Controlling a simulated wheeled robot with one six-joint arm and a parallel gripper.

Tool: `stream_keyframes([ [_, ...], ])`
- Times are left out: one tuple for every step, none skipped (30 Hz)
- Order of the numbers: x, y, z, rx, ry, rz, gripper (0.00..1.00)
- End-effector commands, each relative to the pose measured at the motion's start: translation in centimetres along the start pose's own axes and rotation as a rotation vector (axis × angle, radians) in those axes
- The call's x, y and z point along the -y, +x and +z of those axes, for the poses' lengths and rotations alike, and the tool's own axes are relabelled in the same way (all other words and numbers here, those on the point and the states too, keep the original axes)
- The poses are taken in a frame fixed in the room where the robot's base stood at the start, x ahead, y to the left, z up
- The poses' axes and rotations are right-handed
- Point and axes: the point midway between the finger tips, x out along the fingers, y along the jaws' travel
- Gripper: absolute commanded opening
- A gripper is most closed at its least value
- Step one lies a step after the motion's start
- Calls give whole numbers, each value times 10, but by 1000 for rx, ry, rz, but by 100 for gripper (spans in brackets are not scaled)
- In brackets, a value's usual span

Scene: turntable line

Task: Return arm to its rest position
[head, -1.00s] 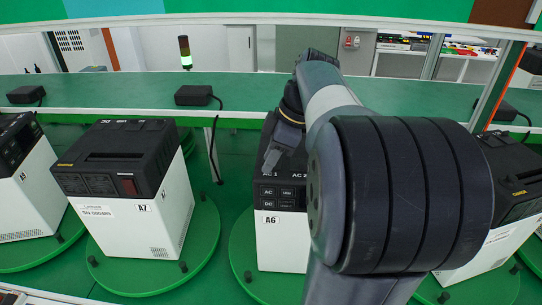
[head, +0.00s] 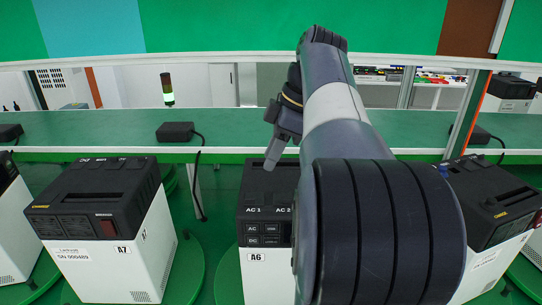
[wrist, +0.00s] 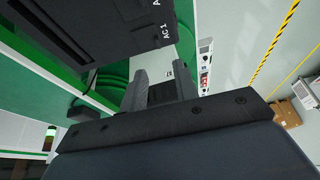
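My gripper (head: 272,162) shows in the head view at the end of my raised arm, pointing down in front of or above the black top of unit A6 (head: 262,212). In the wrist view its two grey fingers (wrist: 162,88) stand apart. A dark shape shows between them, apparently a unit in the background, and I see nothing clamped. My thick arm link hides the right side of A6. A large black unit top marked AC 1 (wrist: 115,35) fills the upper left of the wrist view.
Unit A7 (head: 105,235) stands on a green turntable (head: 187,275) at left. Another unit (head: 495,215) stands at right, partly behind my arm. A green shelf (head: 100,130) with black power bricks (head: 176,131) runs behind. A signal light (head: 167,88) shows green farther back.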

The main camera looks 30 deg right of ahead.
Motion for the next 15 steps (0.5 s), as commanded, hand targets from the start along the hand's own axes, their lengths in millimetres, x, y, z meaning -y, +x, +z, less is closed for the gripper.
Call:
stream_keyframes([
  [0, 0, 0, 0, 0, 0, 29],
  [0, 0, 0, 0, 0, 0, 29],
  [0, 0, 0, 0, 0, 0, 29],
  [0, 1, 0, 0, 0, 0, 29],
  [0, 1, 0, 0, 0, -1, 29],
  [0, 2, 0, 0, 0, -1, 29],
  [0, 4, 0, 0, 0, -2, 29],
  [0, 6, 0, 0, 0, -2, 29],
  [0, 10, 0, -1, 0, -3, 29],
  [0, 13, 0, -1, 0, -2, 29],
  [0, 17, 0, -1, -1, -3, 29],
  [0, 23, 0, -1, -1, -4, 29],
  [0, 27, 0, -1, -1, -4, 29],
  [1, 32, 0, -1, -1, -4, 29],
  [0, 39, 0, -1, -1, -5, 29],
])
